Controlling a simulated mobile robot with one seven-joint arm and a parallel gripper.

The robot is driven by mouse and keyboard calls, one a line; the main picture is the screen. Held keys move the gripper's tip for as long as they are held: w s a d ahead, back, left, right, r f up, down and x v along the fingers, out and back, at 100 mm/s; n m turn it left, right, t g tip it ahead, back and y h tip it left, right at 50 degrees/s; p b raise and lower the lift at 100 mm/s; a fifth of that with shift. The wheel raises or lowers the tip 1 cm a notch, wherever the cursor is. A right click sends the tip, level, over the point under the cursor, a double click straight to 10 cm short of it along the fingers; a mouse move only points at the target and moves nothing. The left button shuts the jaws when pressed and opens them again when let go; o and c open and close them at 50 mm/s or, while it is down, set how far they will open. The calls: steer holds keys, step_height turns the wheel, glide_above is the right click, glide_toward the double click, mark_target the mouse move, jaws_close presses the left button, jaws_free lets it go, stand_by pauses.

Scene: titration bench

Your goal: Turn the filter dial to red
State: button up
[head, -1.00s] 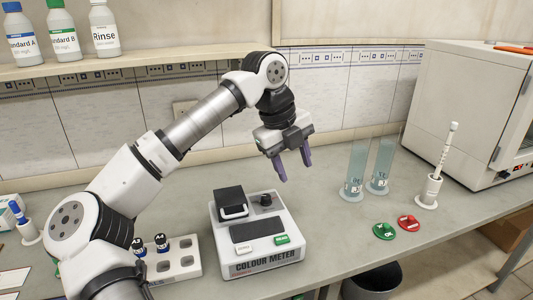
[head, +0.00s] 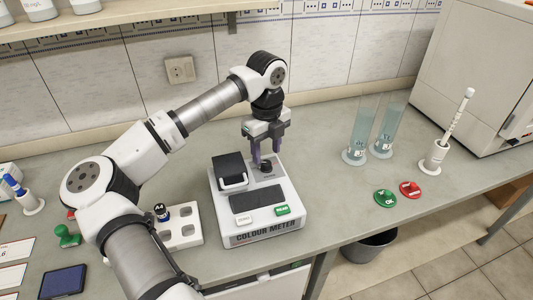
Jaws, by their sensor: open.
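The colour meter (head: 285,192) is a white box on the bench, in the middle of the head view. Its dark dial (head: 266,166) is at the top right of its upper face, beside a black lidded block (head: 229,170). My gripper (head: 267,158) points down with its purple fingers spread at the dial, one on each side of it. Whether the fingers touch the dial is too small to tell. The dial's colour marks and its setting cannot be read.
A white vial rack (head: 183,236) with a vial (head: 161,212) stands left of the meter. Two glass cylinders (head: 355,150), green (head: 385,198) and red (head: 410,189) discs and a white holder (head: 434,158) are to the right. A bin (head: 369,246) is below the bench edge.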

mark_target(266, 162)
steer(key=shift+f, duration=1.7)
steer(key=c, duration=1)
